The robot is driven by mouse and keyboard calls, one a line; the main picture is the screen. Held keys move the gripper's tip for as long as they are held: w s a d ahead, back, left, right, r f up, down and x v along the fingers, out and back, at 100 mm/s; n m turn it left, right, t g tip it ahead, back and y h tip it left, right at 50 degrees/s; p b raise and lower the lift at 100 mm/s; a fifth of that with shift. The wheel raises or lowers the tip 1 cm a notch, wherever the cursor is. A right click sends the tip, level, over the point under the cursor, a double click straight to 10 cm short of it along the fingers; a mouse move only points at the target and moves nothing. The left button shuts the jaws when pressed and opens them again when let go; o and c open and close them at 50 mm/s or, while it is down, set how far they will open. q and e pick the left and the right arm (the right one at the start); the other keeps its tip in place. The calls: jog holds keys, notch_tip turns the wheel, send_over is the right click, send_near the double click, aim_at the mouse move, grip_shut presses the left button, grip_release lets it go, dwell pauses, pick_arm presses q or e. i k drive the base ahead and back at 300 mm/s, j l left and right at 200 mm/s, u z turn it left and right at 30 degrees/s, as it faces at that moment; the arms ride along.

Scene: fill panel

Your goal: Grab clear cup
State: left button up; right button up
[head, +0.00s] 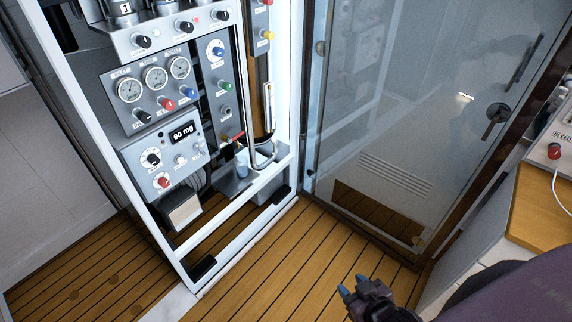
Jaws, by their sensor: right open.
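A small clear, bluish cup (242,170) stands on a small grey shelf (232,187) low in the panel frame, below the red-handled valve (234,137). It is small in the picture, and its contents cannot be made out. My right gripper (353,287) is at the bottom of the head view, over the wooden floor. It is open with nothing visible between its fingers, and it is well to the right of and nearer than the cup. My left gripper is not in view.
The white panel frame (228,224) carries gauges, knobs and a "60 mg" display (182,134). A glass door (415,120) stands to its right. A wooden-topped counter (540,212) is at the right edge. The plank floor (290,260) before the panel is clear.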

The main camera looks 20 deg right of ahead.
aim_at(241, 162)
jog(key=z, duration=0.35)
jog(key=i+l+u, duration=0.15)
jog(key=i+l, duration=1.15)
jog(key=l, duration=0.15)
